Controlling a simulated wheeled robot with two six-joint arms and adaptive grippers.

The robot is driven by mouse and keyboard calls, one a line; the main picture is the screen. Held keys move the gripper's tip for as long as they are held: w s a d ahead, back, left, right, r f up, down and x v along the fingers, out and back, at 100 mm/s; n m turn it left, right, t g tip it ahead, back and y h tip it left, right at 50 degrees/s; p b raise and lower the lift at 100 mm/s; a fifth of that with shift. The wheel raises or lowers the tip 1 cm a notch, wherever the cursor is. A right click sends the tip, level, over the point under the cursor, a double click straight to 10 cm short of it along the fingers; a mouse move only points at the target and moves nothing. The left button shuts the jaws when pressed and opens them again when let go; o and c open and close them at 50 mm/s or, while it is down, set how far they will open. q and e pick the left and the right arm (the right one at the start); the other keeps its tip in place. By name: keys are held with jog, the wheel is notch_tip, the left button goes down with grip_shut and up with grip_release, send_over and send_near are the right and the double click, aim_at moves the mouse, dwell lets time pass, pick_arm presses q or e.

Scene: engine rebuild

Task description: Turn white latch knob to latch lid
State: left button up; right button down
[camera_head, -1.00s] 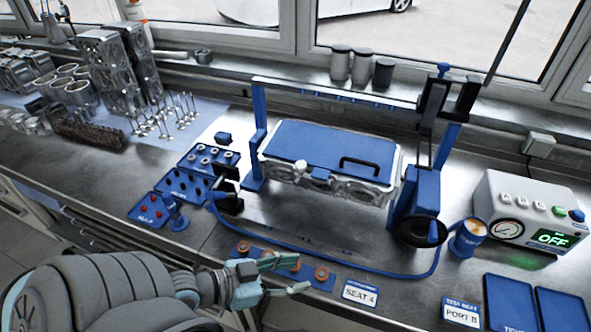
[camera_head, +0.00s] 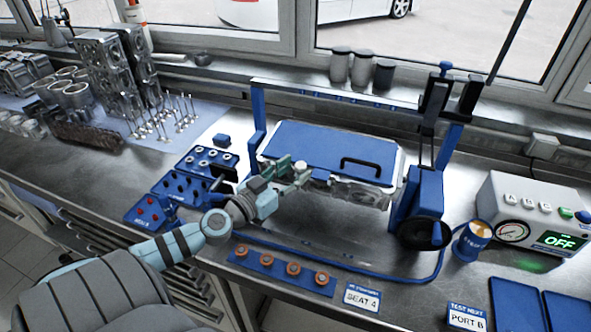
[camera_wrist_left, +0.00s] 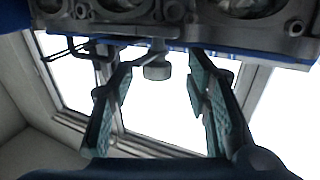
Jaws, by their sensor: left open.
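The blue lid (camera_head: 325,143) lies flat on the metal cylinder head (camera_head: 345,190) in the blue test stand, with a black handle (camera_head: 375,163) on top. The white latch knob (camera_head: 301,167) is at the lid's front edge. My left gripper (camera_head: 290,172) is at that edge, right by the knob. In the left wrist view the knob (camera_wrist_left: 157,68) shows between the two open finger tips (camera_wrist_left: 158,78), with a gap on both sides. I cannot tell whether it is fully inside the jaws. My right gripper is not in view.
A blue strip with several orange rings (camera_head: 280,266) lies in front of the stand. Blue trays of small parts (camera_head: 180,183) are left of it. A blue stand post (camera_head: 428,190), a cup (camera_head: 472,240) and a tester reading OFF (camera_head: 535,215) stand to the right.

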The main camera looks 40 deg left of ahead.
pick_arm(q)
jog(key=shift+w+d+r, duration=0.1)
jog(key=shift+w+r, duration=0.15)
jog(key=shift+w, duration=0.05)
jog(key=shift+d+f, duration=0.1)
